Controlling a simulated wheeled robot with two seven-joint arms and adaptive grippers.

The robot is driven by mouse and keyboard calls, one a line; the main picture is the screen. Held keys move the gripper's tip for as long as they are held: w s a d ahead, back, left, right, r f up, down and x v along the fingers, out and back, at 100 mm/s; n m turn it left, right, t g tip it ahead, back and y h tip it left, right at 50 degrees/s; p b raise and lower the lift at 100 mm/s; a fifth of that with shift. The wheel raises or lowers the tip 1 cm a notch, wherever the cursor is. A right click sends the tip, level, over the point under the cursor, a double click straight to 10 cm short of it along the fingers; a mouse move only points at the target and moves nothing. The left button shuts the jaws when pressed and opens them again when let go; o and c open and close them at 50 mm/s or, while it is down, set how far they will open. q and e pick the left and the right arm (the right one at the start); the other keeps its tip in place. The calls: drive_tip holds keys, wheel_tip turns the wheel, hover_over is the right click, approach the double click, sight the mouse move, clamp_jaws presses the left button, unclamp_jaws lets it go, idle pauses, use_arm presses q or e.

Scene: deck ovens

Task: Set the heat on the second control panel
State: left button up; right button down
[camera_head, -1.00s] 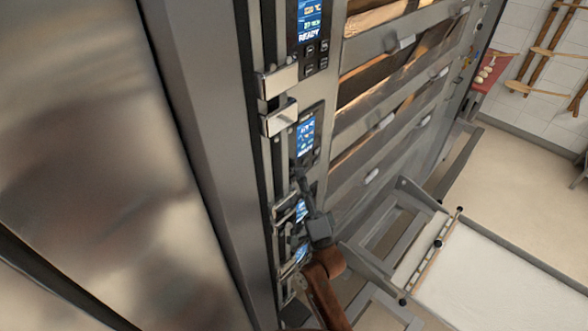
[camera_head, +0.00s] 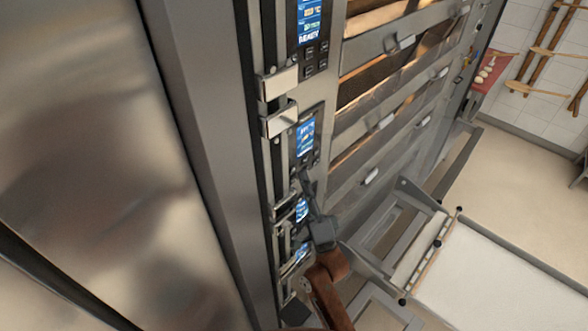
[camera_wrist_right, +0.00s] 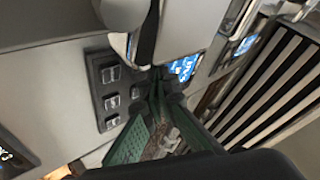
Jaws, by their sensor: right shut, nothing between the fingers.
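Control panels with blue screens run down the oven front in the head view. The second from the top (camera_head: 305,138) has a lit screen with small dark buttons below it. My right gripper (camera_head: 304,181) is shut and empty, its fingertips just below that screen near the buttons. In the right wrist view the right gripper's fingers (camera_wrist_right: 157,78) are together beside a dark block of buttons (camera_wrist_right: 111,85); a blue screen (camera_wrist_right: 184,67) shows partly behind them. Contact with a button cannot be told. My left gripper is not in view.
Metal brackets (camera_head: 279,122) stick out just left of the panels. Oven decks with handles (camera_head: 386,121) lie to the right. A lower panel screen (camera_head: 301,210) sits close beside my right gripper. A white loader surface (camera_head: 490,280) stands at the lower right.

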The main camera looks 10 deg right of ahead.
drive_tip(key=shift+w+a, duration=0.1)
drive_tip(key=shift+w, duration=0.05)
idle(0.4)
drive_tip(key=shift+w+a, duration=0.1)
drive_tip(key=shift+w, duration=0.1)
drive_tip(key=shift+w+a, duration=0.25)
drive_tip(key=shift+w, duration=0.05)
idle(0.8)
drive_tip(key=shift+s+d, duration=0.1)
drive_tip(key=shift+s+d+p, duration=0.35)
drive_tip(key=shift+s+p, duration=0.1)
drive_tip(key=shift+s, duration=0.1)
idle(0.6)
drive_tip(key=shift+w+a, duration=0.2)
drive_tip(key=shift+w, duration=0.2)
